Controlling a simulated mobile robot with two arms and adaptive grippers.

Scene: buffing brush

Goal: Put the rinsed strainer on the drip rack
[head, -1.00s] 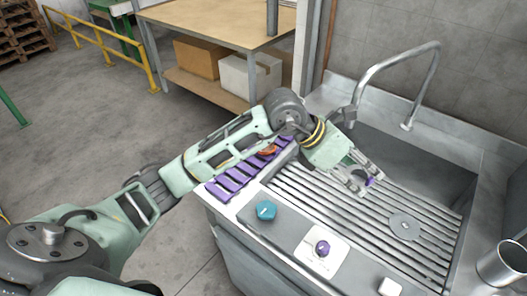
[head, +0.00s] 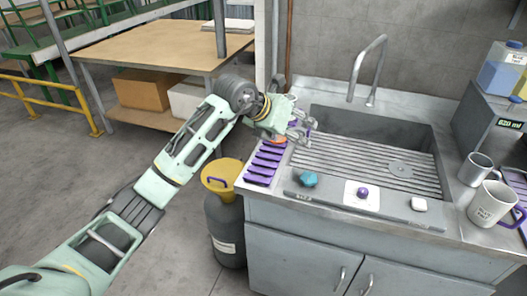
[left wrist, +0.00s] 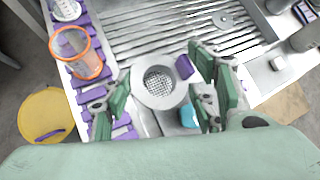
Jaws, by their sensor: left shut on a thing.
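My left gripper (head: 303,130) is shut on the strainer. In the left wrist view the strainer (left wrist: 158,84) is a pale ring with a mesh middle and a purple tab (left wrist: 184,66), between the fingers (left wrist: 155,97). In the head view the fingers mostly hide it. The drip rack (head: 264,163) is a row of purple slats on the counter left of the sink. It also shows in the left wrist view (left wrist: 88,83), to the left of and partly under the strainer. The strainer appears held above the counter; its exact height is unclear. My right gripper is out of view.
A clear cup with an orange rim (left wrist: 77,54) and a clear jar (left wrist: 66,9) stand on the far part of the rack. A teal piece (head: 308,180) and a purple knob (head: 363,192) are at the counter's front. Mugs (head: 491,207) stand at right.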

